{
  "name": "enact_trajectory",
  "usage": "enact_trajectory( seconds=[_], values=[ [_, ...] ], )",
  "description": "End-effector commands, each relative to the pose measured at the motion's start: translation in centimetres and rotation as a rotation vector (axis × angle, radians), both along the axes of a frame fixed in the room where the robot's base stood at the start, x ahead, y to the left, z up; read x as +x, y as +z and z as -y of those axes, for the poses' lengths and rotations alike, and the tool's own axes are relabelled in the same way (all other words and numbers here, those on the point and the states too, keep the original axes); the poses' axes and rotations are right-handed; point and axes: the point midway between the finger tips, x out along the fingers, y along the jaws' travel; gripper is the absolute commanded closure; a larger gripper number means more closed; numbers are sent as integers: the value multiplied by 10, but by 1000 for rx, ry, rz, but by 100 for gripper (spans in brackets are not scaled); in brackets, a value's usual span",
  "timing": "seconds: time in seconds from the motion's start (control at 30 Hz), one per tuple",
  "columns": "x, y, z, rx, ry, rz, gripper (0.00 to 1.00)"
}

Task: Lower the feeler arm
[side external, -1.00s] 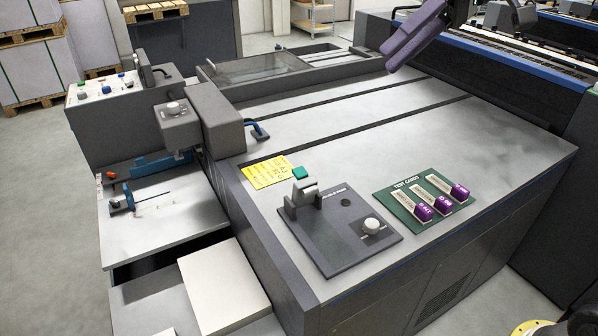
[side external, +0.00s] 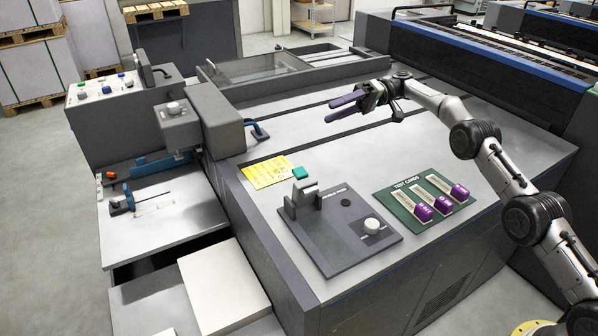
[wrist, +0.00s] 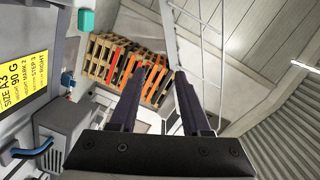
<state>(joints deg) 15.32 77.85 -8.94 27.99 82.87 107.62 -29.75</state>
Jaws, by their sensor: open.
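A dark panel (side external: 340,235), labelled as a double-feed unit, lies on the near end of the machine top. On it stands a grey bracket with a hinged-looking piece (side external: 302,192), apparently the feeler arm, with a teal tab (side external: 301,173) at its top. Its exact angle is hard to tell. A teal block (wrist: 85,20) shows at the top left of the wrist view. My gripper (side external: 329,110) has purple fingers and is open and empty, above the machine top, behind the panel and well apart from it. Its fingers (wrist: 158,78) are spread in the wrist view.
A white knob (side external: 372,226) is on the same panel. A yellow note (side external: 268,171) lies behind it. A green test-card board (side external: 425,196) is to its right. A grey overhanging unit with a blue handle (side external: 259,131) stands to the left. The middle of the machine top is clear.

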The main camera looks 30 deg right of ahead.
Motion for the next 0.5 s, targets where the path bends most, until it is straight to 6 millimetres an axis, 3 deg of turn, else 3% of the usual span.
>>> enact_trajectory(
  seconds=[0.03, 0.1, 0.23, 0.33, 0.5],
  values=[
    [4, -29, 7, 21, -11, -28, 52],
    [6, -62, 15, 40, -25, -63, 52],
    [5, -114, 25, 60, -43, -133, 52],
    [2, -139, 30, 72, -53, -174, 52],
    [1, -147, 32, 77, -62, -191, 52]
  ],
)
